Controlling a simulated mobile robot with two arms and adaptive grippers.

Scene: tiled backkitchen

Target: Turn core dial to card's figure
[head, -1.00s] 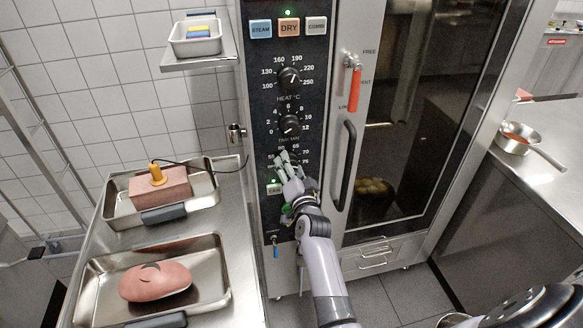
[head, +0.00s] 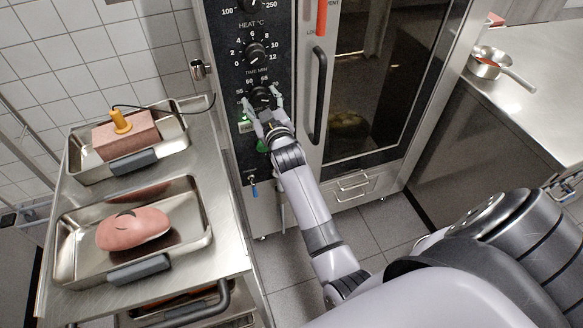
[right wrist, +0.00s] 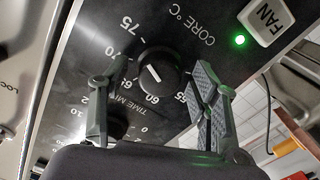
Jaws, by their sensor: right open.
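The core dial (head: 261,97) is a round black knob low on the oven's dark control panel, with figures from 55 up around it. It also shows in the right wrist view (right wrist: 160,70), with a short white mark on its face; I cannot tell surely which figure the mark points to. My right gripper (head: 262,98) is open, its fingers on either side of the dial. In the right wrist view the gripper (right wrist: 158,95) has a gap between each finger and the knob. A finger hides part of the scale. No card with a readable figure is in view. My left gripper is out of view.
The time dial (head: 256,53) sits just above. A lit FAN button (right wrist: 267,20) is beside the core dial. The oven door handle (head: 319,95) stands close on the right. Left, a steel trolley holds trays with a meat block (head: 125,138) and a pink loaf (head: 133,230).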

